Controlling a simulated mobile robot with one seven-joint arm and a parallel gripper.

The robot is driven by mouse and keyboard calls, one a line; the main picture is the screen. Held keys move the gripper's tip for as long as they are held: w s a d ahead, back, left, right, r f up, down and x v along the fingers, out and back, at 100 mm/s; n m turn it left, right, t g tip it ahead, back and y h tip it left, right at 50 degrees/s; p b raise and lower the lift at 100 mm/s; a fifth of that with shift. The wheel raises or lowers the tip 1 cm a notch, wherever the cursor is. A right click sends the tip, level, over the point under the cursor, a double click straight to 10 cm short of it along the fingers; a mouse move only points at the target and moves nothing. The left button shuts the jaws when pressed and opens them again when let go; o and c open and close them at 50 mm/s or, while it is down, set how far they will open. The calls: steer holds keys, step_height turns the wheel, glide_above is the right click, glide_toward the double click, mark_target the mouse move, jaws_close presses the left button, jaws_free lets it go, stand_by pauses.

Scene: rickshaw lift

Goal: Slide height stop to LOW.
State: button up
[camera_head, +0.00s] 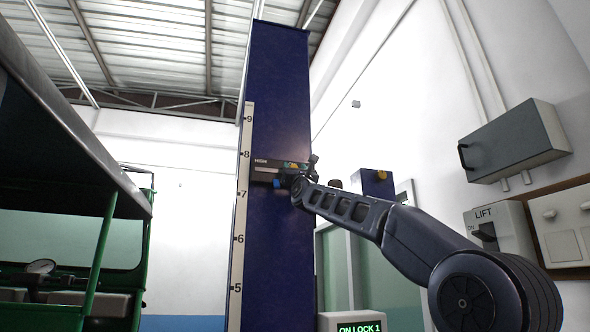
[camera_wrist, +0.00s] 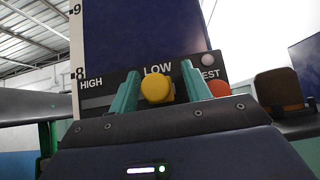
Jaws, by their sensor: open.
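A dark control plate (camera_head: 265,164) is mounted on the blue column at about the 8 mark. In the wrist view the plate (camera_wrist: 125,76) reads HIGH at left, LOW in the middle and a partly hidden word ending in EST at right. A yellow knob (camera_wrist: 157,88) sits just below LOW; a grey slot (camera_wrist: 97,102) shows under HIGH. My gripper (camera_wrist: 160,72) is open, its teal fingers on either side of the knob. Whether they touch it is unclear. In the head view, my arm's end hides much of the plate.
A red-orange button (camera_wrist: 219,89) is partly behind the right finger, with a pale round knob (camera_wrist: 208,60) above it. The blue column (camera_head: 277,90) carries a numbered scale (camera_head: 240,210). A green rickshaw (camera_head: 75,220) stands left. A LIFT switch box (camera_head: 499,230) is on the right wall.

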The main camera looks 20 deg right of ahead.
steer(key=v, duration=1)
steer(key=shift+s+f, duration=0.25)
steer(key=shift+f, duration=0.05)
step_height(320, 180, down, 33)
steer(key=w+a+n+g+y, duration=0.25)
steer(key=n+g, duration=0.85)
steer(key=n, duration=1)
steer(key=s+d+f+n+g, duration=0.1)
steer(key=s+f+n+g, duration=0.2)
steer(key=f, duration=0.8)
steer(key=s+d+f+n+g+h, duration=0.1)
steer(key=s+d+f+n+g, duration=0.1)
steer(key=s+f+n+g, duration=0.2)
steer(key=s+d+f+n+g+h, duration=0.1)
steer(key=s+f+n+g, duration=0.3)
steer(key=f, duration=1.4)
steer(key=s+d+n, duration=0.1)
steer(key=s+n, duration=0.3)
steer(key=s, duration=0.4)
steer(key=shift+d+f, duration=0.25)
steer(key=shift+f, duration=0.1)
steer(key=shift+h, duration=0.25)
steer(key=shift+c, duration=0.2)
